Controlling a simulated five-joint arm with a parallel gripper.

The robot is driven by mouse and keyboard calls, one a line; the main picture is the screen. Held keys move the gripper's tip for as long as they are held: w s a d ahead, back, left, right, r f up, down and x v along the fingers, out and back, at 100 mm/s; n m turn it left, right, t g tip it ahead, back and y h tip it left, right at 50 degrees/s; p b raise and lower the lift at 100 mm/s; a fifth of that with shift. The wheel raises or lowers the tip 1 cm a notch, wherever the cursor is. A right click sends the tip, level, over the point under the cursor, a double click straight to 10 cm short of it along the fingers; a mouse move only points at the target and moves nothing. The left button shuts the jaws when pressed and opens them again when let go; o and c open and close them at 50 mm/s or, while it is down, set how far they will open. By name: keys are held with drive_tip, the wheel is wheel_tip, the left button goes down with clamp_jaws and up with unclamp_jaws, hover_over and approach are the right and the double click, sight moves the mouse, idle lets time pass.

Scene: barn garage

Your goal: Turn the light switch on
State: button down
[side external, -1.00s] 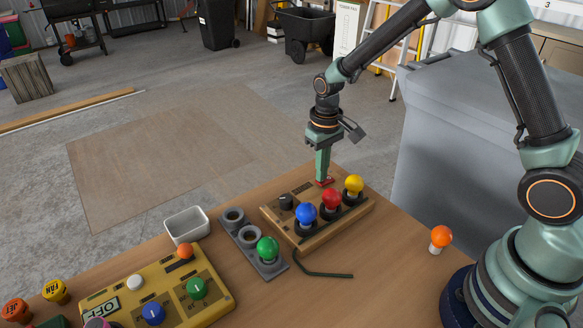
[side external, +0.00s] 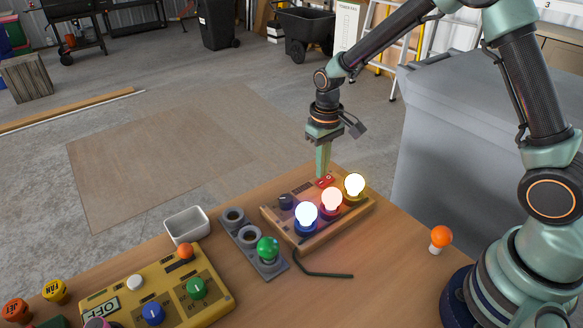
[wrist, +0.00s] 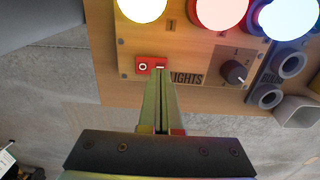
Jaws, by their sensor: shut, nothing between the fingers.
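The light switch (side external: 325,181) is a small red rocker on the wooden light box (side external: 290,229). In the wrist view the red switch (wrist: 150,66) shows a white ring at its left end and sits beside the word LIGHTS. The three bulbs on the box, blue (side external: 306,215), red (side external: 331,201) and yellow (side external: 354,186), are glowing bright. My gripper (side external: 321,176) is shut and empty, pointing down at the switch's far side. In the wrist view its fingertips (wrist: 160,74) are at the switch's lower edge; I cannot tell if they touch it.
A black knob (side external: 286,201) is on the box. A grey socket rack (side external: 253,244) with a green bulb (side external: 268,248), a white bin (side external: 186,225) and a yellow panel (side external: 210,300) stand to the left. An orange bulb (side external: 440,237) stands right. A hex key (side external: 325,275) lies in front.

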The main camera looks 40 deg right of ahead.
drive_tip(key=shift+r, duration=2.6)
wheel_tip(320, 180, up, 10)
drive_tip(key=t, duration=0.3)
hover_over(321, 182)
drive_tip(key=s, duration=0.6)
drive_tip(key=s+d+r+t, duration=0.1)
drive_tip(key=s+r, duration=0.3)
drive_tip(key=s, duration=0.4)
drive_tip(key=shift+s+d+t, duration=0.35)
drive_tip(key=shift+s+t, duration=0.05)
drive_tip(key=shift+t, duration=0.4)
drive_tip(key=shift+r, duration=0.1)
